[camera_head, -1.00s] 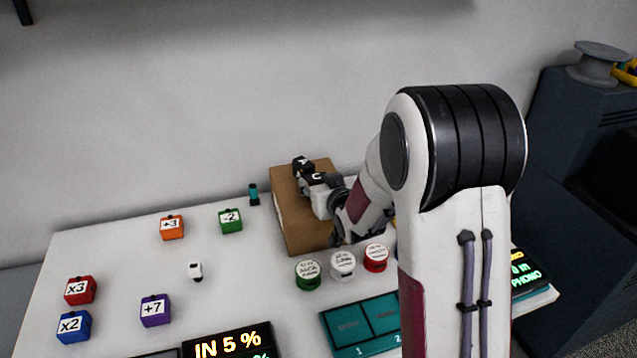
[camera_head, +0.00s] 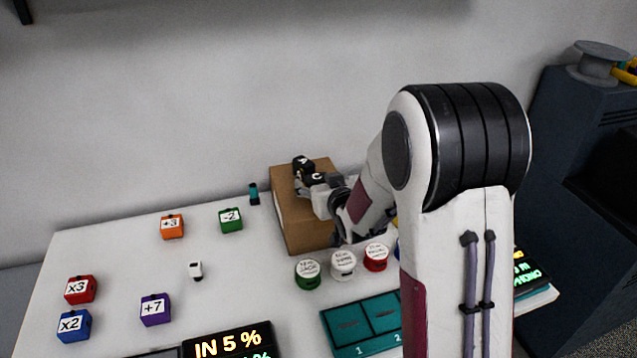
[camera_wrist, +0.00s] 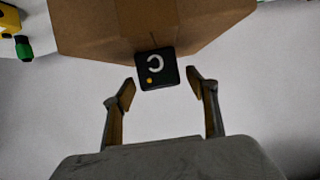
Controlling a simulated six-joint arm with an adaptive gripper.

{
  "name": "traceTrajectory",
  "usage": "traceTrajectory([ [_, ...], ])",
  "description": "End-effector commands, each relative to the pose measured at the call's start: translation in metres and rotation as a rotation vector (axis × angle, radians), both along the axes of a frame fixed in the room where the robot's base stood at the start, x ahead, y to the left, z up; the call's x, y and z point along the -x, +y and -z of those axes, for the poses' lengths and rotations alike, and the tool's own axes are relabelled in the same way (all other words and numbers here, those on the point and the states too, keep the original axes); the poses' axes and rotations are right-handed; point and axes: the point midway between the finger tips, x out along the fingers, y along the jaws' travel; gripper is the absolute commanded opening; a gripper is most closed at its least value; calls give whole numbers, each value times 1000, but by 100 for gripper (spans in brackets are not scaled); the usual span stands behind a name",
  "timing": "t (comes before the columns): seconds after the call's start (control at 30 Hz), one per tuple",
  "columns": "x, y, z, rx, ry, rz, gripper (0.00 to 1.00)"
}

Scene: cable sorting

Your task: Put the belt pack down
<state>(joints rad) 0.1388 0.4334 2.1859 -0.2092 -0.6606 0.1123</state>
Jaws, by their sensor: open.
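The belt pack is a small black block marked C (camera_wrist: 150,79), with a yellow dot. In the wrist view it sits at the edge of the brown cardboard box (camera_wrist: 205,18), just ahead of my gripper. My gripper (camera_wrist: 163,89) is open, one finger on each side of the pack's near end, with gaps showing on both sides. In the head view the pack marked C (camera_head: 317,180) shows at the box (camera_head: 300,228), partly hidden by my wrist. I cannot tell what bears its weight.
Green, white and red round tubs (camera_head: 343,264) stand in front of the box. A teal numbered tray (camera_head: 345,325) lies nearer. Labelled cubes (camera_head: 155,309) are spread over the white table's left side, with free room between them.

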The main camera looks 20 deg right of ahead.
Motion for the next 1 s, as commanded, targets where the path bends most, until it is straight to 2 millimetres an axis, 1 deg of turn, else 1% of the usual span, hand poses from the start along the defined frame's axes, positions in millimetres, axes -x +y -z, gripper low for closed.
traceTrajectory([
  [0.17,13,0,-6,0,-1,0,58],
  [0.7,66,0,-29,-1,-3,1,58],
  [1.0,92,0,-39,0,-2,1,58],
])
